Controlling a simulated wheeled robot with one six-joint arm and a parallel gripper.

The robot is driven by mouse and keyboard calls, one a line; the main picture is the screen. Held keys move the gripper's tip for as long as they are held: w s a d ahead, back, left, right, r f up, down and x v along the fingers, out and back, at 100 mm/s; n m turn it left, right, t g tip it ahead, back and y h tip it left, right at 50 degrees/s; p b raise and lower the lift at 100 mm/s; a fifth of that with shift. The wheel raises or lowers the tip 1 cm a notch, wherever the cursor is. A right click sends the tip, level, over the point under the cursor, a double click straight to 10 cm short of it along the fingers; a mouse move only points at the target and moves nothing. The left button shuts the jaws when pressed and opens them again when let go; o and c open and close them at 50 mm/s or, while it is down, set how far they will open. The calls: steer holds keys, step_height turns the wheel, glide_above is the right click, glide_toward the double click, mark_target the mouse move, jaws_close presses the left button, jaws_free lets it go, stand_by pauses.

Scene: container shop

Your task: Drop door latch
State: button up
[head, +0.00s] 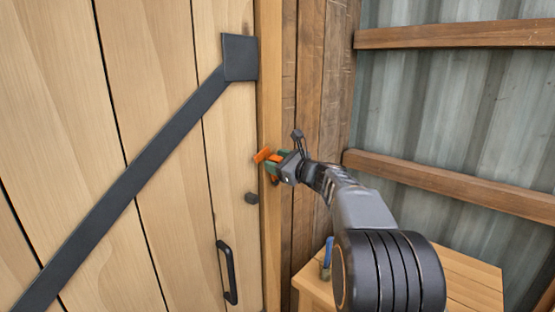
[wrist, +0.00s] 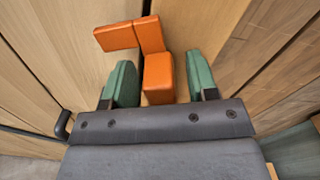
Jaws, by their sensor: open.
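The orange door latch (head: 262,155) sits on the post at the door's right edge. In the wrist view the latch (wrist: 157,72) has one arm pointing away from me and another reaching left. My gripper (head: 271,165) is at the latch. Its green fingers are apart, one on each side of the latch's near arm in the wrist view, with gaps visible. The wooden door (head: 165,140) looks shut against the post. A small dark block (head: 252,198) sits on the door's edge below the latch.
A black door handle (head: 229,272) is low on the door, and a dark diagonal brace (head: 130,185) crosses it. A wooden table (head: 455,275) stands at the lower right, with a blue-topped object (head: 327,255) on it. Corrugated wall with wooden rails (head: 450,38) is at right.

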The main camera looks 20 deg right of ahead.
steer(key=shift+c, duration=0.3)
jaws_close()
stand_by(0.3)
